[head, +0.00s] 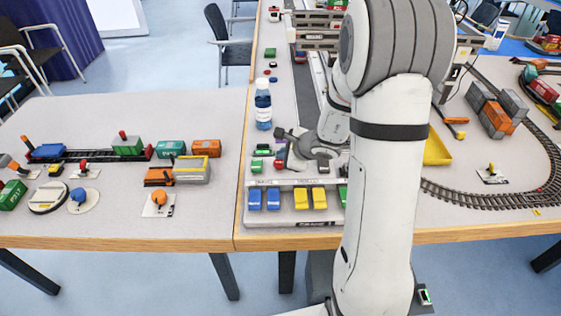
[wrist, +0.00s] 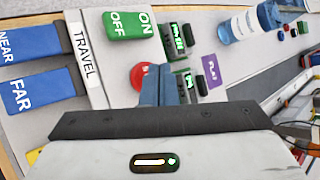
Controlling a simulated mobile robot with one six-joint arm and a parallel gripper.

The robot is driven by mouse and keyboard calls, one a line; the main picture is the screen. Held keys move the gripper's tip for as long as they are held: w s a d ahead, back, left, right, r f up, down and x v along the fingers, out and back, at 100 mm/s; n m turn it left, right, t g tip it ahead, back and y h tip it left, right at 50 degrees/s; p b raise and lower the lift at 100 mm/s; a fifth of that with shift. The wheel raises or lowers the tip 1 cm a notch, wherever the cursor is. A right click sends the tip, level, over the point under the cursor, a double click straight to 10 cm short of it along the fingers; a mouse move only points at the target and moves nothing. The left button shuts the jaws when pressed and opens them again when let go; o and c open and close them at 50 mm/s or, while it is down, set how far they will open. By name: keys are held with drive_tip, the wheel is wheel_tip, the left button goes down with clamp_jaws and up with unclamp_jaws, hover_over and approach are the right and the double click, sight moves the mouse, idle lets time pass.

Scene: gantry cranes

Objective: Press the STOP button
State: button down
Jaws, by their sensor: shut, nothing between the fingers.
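A round red button (wrist: 141,76), likely the STOP button though no such label is readable, sits on the grey control panel (wrist: 115,105) in the wrist view. My gripper (wrist: 161,72) is shut and empty, its blue-grey fingertips pointing at the panel. The fingers overlap the button's right edge in the picture; I cannot tell whether they touch it. In the head view my gripper (head: 283,147) is over the panel, and the red button (head: 278,165) shows as a small spot beside it.
Around the button are a green ON/OFF switch (wrist: 131,24), blue NEAR (wrist: 30,42) and FAR (wrist: 42,90) buttons, a purple label (wrist: 222,68) and small green displays. A blue bottle (head: 263,106) stands behind the panel. Model tracks (head: 480,197) lie to the right.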

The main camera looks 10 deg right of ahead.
drive_tip(key=shift+r, duration=0.15)
drive_tip(key=shift+r+p, duration=1.75)
drive_tip(key=shift+r, duration=0.65)
